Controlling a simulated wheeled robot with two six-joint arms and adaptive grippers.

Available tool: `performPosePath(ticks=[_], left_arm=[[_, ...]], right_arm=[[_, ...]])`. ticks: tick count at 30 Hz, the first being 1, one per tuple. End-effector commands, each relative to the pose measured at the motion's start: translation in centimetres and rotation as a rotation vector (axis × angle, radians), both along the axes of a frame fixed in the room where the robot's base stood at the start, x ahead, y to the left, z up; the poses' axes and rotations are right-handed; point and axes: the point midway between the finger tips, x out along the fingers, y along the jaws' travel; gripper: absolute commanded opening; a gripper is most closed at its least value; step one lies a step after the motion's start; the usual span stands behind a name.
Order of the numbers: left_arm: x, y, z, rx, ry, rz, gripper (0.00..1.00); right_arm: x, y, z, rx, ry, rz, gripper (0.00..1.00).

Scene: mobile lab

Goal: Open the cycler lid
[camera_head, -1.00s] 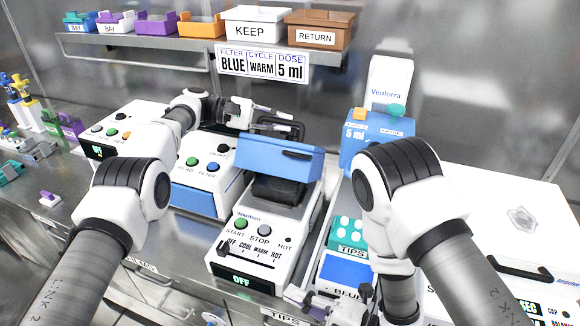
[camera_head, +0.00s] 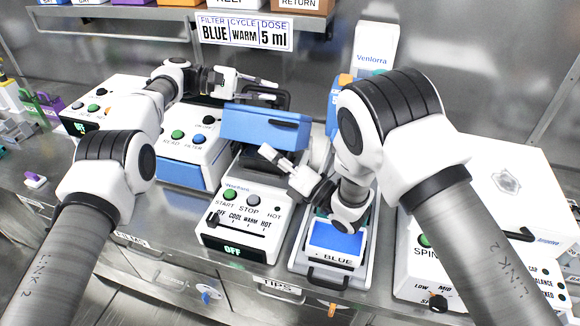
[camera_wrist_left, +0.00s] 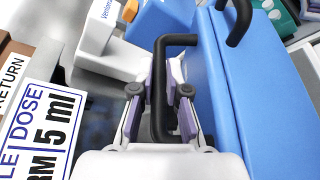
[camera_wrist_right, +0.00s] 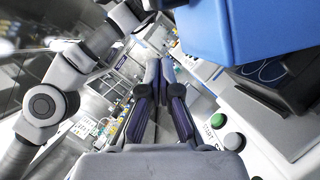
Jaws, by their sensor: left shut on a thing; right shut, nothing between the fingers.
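The cycler (camera_head: 245,212) is a white box with START and STOP buttons, a slider marked OFF, COOL, WARM and HOT, and a display reading OFF. Its blue lid (camera_head: 250,127) stands raised above the body, with a dark gap under its front. My left gripper (camera_head: 272,90) is behind the lid, shut on a black handle (camera_wrist_left: 160,95), as the left wrist view shows. My right gripper (camera_head: 266,150) is shut and empty just in front of and below the lid. In the right wrist view its fingers (camera_wrist_right: 160,75) are together, and the lid (camera_wrist_right: 250,25) is at upper right.
A blue-fronted reader (camera_head: 190,170) stands left of the cycler. A tray with a blue pad (camera_head: 336,238) marked BLUE is at its right, under my right arm. A white spinner machine (camera_head: 425,262) is farther right. A sign (camera_head: 243,32) hangs from the shelf behind.

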Motion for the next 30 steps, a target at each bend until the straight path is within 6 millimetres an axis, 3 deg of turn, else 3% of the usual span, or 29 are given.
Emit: performPosePath(ticks=[7,30], left_arm=[[0.0,-0.1,0.0,0.000,0.000,-0.002,0.00],[-0.2,-0.1,-0.2,0.001,0.005,-0.008,0.00]], right_arm=[[2.5,-1.1,2.4,0.002,0.000,-0.001,0.00],[3.8,-1.8,4.0,0.005,-0.004,-0.007,0.00]])
